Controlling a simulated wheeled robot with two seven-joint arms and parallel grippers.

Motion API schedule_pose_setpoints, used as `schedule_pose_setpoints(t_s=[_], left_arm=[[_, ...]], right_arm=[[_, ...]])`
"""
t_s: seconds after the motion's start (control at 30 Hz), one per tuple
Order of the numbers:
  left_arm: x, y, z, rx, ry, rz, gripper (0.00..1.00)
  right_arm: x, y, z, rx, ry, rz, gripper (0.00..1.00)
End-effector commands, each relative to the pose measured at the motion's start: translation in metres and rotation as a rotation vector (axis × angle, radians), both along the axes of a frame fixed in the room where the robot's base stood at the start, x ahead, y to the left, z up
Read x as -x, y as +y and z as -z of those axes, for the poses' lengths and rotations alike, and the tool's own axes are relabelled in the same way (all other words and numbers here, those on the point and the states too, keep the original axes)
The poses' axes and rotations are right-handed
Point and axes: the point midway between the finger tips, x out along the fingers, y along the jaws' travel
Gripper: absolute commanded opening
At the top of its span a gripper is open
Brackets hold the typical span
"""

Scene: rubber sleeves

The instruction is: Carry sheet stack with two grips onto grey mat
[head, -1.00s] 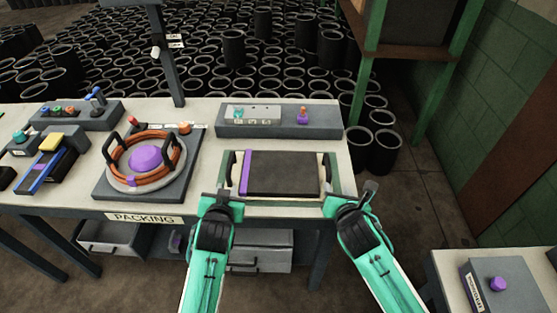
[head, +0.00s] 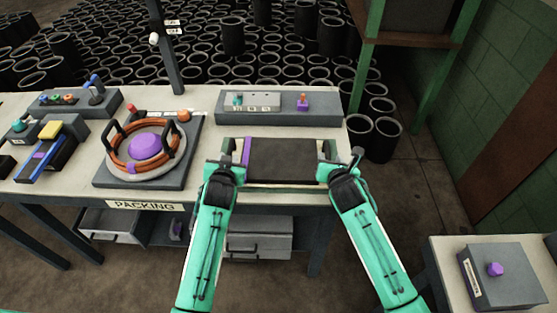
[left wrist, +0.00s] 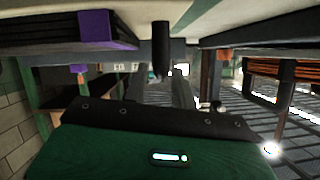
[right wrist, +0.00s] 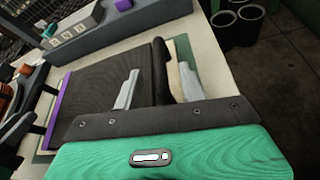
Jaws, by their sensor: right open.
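The sheet stack (head: 283,159) is a dark, flat block with a purple strip along its left side. It lies on the packing bench, on a pale and green base (head: 272,185). My left gripper (head: 224,168) is at the stack's left end, close to the purple strip. The left wrist view shows the stack (left wrist: 50,32) from low down; the left jaw opening is not clear. My right gripper (head: 337,166) is open at the stack's right end, with fingers (right wrist: 157,85) near the stack's edge. I cannot tell whether either gripper touches it. I cannot clearly identify the grey mat.
A grey console (head: 280,106) stands behind the stack. Left of it, an orange ring fixture (head: 120,163) with dark handles sits on a grey plate. A second table (head: 446,262) at lower right carries a grey box (head: 505,283) with a purple knob. Open floor lies between.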

Motion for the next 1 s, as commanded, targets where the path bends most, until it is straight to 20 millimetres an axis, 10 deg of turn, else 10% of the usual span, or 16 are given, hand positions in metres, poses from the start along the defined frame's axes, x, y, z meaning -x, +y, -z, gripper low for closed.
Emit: schedule_pose_setpoints(t_s=[0.3, 0.77, 0.9, 1.0], left_arm=[[-0.039, 0.003, 0.016, 0.0, 0.0, 0.0, 0.27], [-0.046, 0.003, 0.019, 0.0, 0.0, 0.0, 0.27], [-0.046, 0.003, 0.019, 0.0, 0.0, 0.0, 0.0], [-0.046, 0.003, 0.019, 0.0, 0.0, 0.0, 0.0]], right_arm=[[-0.039, 0.003, 0.015, 0.0, -0.001, 0.0, 0.41], [-0.047, 0.003, 0.019, 0.001, -0.001, 0.0, 0.41], [-0.046, 0.003, 0.019, 0.001, -0.001, 0.0, 0.14], [-0.046, 0.003, 0.019, 0.001, -0.001, 0.0, 0.0]])
